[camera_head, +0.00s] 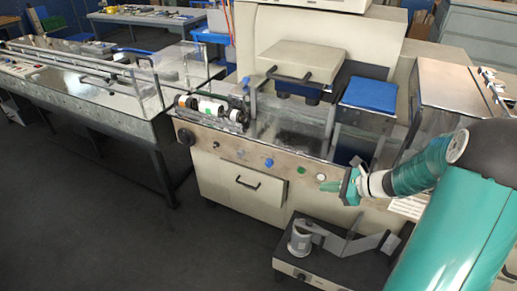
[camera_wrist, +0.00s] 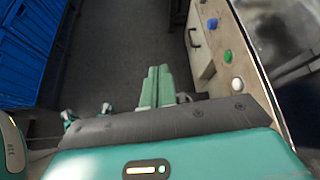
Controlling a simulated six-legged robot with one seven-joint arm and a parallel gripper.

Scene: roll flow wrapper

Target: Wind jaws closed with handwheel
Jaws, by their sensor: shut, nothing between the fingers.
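The wrapper machine (camera_head: 240,190) has a cream body and a metal front panel. A beige block (camera_head: 299,62) with dark parts below stands over the bed; I cannot tell whether the jaws there are open or closed. My gripper (camera_head: 328,187) is in front of the panel's right part, well right of the black knob. In the wrist view its two green fingers (camera_wrist: 156,77) are together, with nothing between them. The knob is not clear in the wrist view.
The panel carries a blue button (camera_head: 268,162) and a green button (camera_head: 301,170). A drawer with a black handle (camera_head: 248,183) is below. A low dark unit (camera_head: 310,265) stands under my arm. A conveyor table (camera_head: 110,112) is at left. The floor (camera_head: 110,245) in front is clear.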

